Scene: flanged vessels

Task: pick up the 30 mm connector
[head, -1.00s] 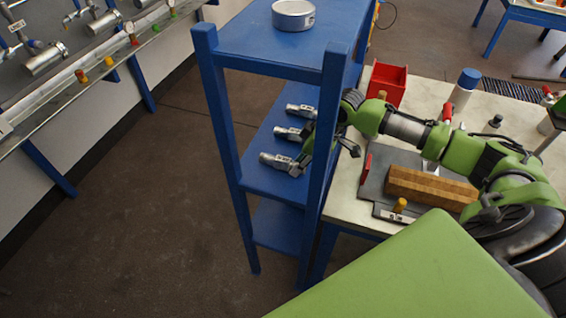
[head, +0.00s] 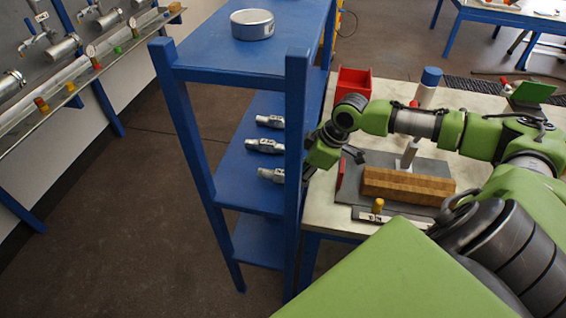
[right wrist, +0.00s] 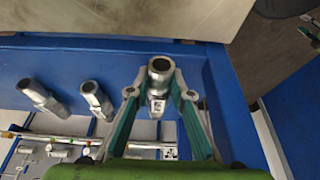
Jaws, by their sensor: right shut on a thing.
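My right gripper (right wrist: 160,94) is shut on one connector (right wrist: 159,70), the rightmost in the right wrist view, with a green finger on each side. It appears to be the near one. In the head view the shelf's front post hides my right fingers. My left gripper is not in view.
The blue shelf post (head: 296,165) stands close to my right wrist. A round tin (head: 252,25) is on the shelf top. A bench to the right holds a red bin (head: 352,82), a wooden block (head: 405,186) and a bottle (head: 428,88). The floor on the left is clear.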

